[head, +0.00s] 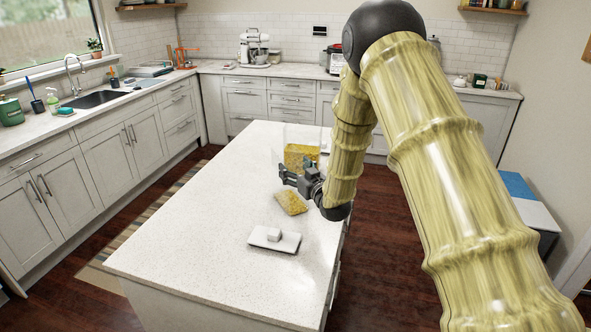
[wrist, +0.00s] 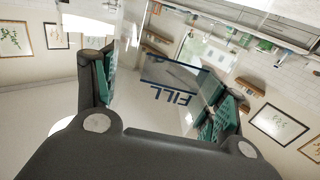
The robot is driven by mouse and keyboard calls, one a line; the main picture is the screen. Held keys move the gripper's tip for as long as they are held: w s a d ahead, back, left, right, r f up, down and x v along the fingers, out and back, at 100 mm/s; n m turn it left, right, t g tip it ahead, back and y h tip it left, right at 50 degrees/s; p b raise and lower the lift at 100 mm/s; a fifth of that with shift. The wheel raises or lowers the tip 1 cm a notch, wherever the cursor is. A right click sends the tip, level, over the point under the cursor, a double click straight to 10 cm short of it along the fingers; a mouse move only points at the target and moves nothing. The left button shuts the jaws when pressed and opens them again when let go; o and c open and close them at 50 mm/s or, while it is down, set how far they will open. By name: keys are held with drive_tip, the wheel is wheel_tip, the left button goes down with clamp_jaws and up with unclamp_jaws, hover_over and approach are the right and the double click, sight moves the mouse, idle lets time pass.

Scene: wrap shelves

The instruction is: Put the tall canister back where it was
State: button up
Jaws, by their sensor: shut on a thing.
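My gripper (head: 290,172) is over the middle of the white island, toward its right side, with its fingers pointing left. In the wrist view its two green-padded fingers (wrist: 160,95) are closed on a clear canister (wrist: 150,115). The canister is see-through, with a dark band and the word FILL appearing upside down. The room shows through its wall. In the head view the held canister's outline is too faint to make out, so I cannot tell whether it touches the island.
A clear container with yellow contents (head: 302,155) stands just behind my gripper on the island (head: 200,220). A yellow textured block (head: 291,202) lies in front, and a white lidded dish (head: 274,240) is nearer. The island's left half is clear.

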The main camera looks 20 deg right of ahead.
drive_tip(key=o, duration=1.9)
drive_tip(key=shift+r, duration=0.2)
drive_tip(key=shift+s+d+f, duration=0.1)
drive_tip(key=shift+s+f, duration=0.1)
drive_tip(key=shift+s, duration=0.1)
drive_tip(key=s+d+b, duration=0.2)
drive_tip(key=s+b, duration=0.1)
drive_tip(key=s, duration=0.8)
drive_tip(key=shift+s, duration=0.15)
drive_tip(key=shift+r, duration=0.1)
